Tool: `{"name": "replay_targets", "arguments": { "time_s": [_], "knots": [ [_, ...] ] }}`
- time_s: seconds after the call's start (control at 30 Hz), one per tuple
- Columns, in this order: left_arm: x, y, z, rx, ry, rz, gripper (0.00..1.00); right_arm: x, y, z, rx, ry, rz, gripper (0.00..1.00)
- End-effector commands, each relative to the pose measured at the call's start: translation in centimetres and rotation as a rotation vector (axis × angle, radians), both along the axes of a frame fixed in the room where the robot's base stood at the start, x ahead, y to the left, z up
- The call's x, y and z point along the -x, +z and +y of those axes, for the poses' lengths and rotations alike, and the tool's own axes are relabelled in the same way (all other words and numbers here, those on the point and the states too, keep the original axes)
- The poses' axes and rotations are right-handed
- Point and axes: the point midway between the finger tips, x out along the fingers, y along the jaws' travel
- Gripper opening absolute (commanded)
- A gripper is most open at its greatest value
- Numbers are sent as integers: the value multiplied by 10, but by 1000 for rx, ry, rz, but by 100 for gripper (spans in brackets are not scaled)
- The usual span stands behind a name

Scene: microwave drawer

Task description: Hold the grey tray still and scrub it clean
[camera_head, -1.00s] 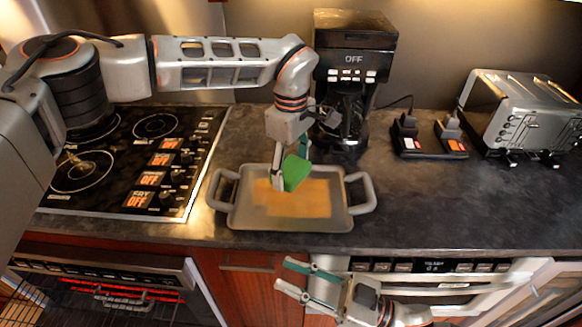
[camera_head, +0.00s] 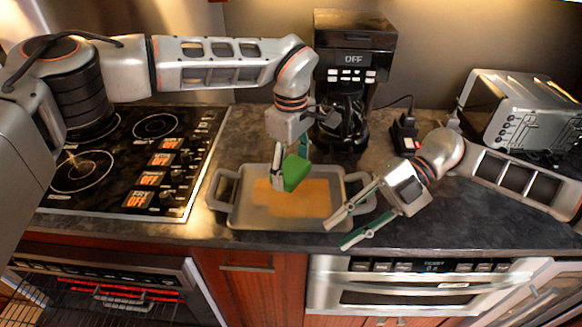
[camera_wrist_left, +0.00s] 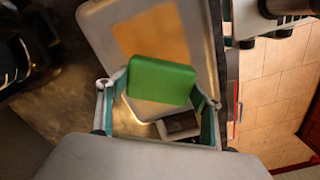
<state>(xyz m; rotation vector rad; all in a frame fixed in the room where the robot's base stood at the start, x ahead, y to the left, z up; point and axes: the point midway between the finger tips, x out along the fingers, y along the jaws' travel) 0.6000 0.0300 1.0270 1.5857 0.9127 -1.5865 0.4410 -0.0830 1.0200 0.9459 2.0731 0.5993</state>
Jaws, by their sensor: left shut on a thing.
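The grey tray (camera_head: 247,217) lies on the dark counter, with a handle at each end and an orange-brown patch (camera_head: 305,203) on its floor. My left gripper (camera_head: 287,182) is shut on a green sponge (camera_head: 296,171) above the tray's middle. The sponge (camera_wrist_left: 161,81) also shows between the fingers in the left wrist view, with the tray (camera_wrist_left: 96,25) beyond. I cannot tell whether the sponge touches the tray. My right gripper (camera_head: 343,231) is open and empty at the tray's right front corner, its fingers spread near the right handle.
The cooktop (camera_head: 120,170) is left of the tray. A coffee maker (camera_head: 353,60) stands behind it, and a toaster (camera_head: 522,110) at the back right. An oven (camera_head: 110,290) and a microwave drawer (camera_head: 400,292) are below the counter's front edge.

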Motion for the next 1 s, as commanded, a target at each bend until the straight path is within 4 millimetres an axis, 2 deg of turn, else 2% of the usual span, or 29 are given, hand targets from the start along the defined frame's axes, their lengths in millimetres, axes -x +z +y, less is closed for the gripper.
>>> {"name": "replay_targets", "arguments": {
  "time_s": [0.23, 0.4, 0.5, 0.73, 1.0],
  "knots": [
    [0, 0, 0, 0, 0, 0, 48, -72, 4, -15, 306, 184, -407, 26],
    [0, 0, 0, 0, 0, 0, 48, -132, 28, -38, 543, 262, -645, 26],
    [0, 0, 0, 0, 0, 0, 48, -154, 37, -55, 674, 273, -701, 26],
    [0, 0, 0, 0, 0, 0, 48, -164, 33, -83, 872, 234, -665, 26],
    [0, 0, 0, 0, 0, 0, 48, -164, 15, -88, 898, 224, -650, 26]
  ]
}}
